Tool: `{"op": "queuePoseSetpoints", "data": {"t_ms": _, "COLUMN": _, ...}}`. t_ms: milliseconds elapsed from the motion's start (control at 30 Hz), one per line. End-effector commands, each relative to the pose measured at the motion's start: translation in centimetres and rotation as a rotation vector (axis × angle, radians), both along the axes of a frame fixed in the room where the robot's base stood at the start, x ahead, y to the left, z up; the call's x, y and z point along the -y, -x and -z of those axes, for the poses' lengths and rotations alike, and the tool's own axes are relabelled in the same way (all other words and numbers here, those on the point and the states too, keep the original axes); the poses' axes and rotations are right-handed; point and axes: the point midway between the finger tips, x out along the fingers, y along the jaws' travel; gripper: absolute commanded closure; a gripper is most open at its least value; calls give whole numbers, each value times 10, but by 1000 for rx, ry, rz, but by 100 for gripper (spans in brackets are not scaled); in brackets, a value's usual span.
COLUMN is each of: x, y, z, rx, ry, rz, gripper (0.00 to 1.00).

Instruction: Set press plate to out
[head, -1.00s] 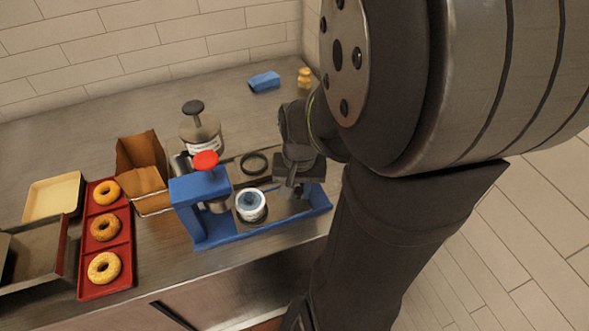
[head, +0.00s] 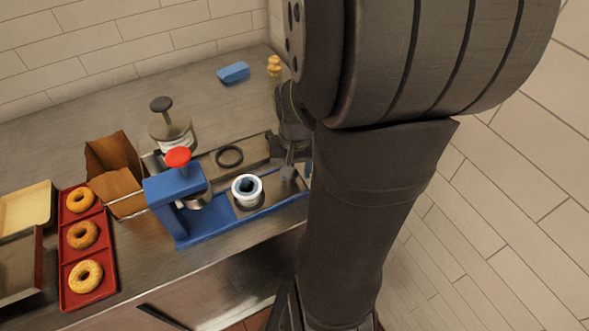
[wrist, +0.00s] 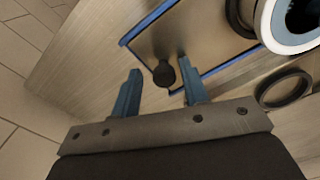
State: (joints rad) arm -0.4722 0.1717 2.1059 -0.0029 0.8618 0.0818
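The blue press (head: 172,188) with a red knob (head: 177,157) stands near the counter's front edge. Its grey press plate (head: 250,207) sits on the blue base, to the right of the press head, and carries a white ring-shaped cup (head: 247,189). In the wrist view the plate (wrist: 150,45) has a black knob (wrist: 163,73) at its near end. My gripper (wrist: 158,75) has its blue fingers apart, one on each side of this knob; the right finger is closer to it. In the head view my gripper (head: 288,172) is at the plate's right end, partly hidden by my arm.
A black ring (head: 229,157) lies behind the press, with a kettle-like container (head: 171,128) further back. A blue block (head: 233,72) and yellow bottle (head: 274,66) are at the back.

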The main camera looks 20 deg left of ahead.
Motion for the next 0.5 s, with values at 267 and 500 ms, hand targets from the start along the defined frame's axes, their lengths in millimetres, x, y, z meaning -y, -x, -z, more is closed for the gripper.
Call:
{"op": "queuePoseSetpoints", "data": {"t_ms": 267, "x": -1, "y": 0, "z": -10, "rx": 1, "ry": -1, "rz": 0, "gripper": 59}}
{"op": "queuePoseSetpoints", "data": {"t_ms": 500, "x": -1, "y": 0, "z": -58, "rx": 6, "ry": -5, "rz": 0, "gripper": 59}}
